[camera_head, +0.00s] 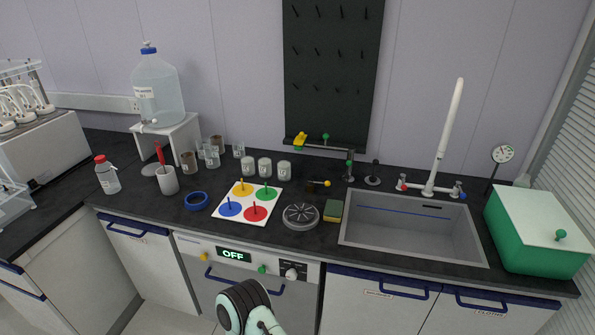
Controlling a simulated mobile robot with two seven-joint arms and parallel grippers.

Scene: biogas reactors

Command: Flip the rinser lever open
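A round grey slotted disc, which looks like the rinser (300,216), sits on the dark counter left of the sink. I cannot tell for sure whether this is the rinser lever. Neither gripper shows in the head view.
A green-and-yellow sponge (333,211) lies between the rinser and the sink (415,235). A white board with coloured discs (235,191) lies left of the rinser. Behind stand white jars (265,168) and a thin tap (349,168). A green box (530,245) stands far right.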

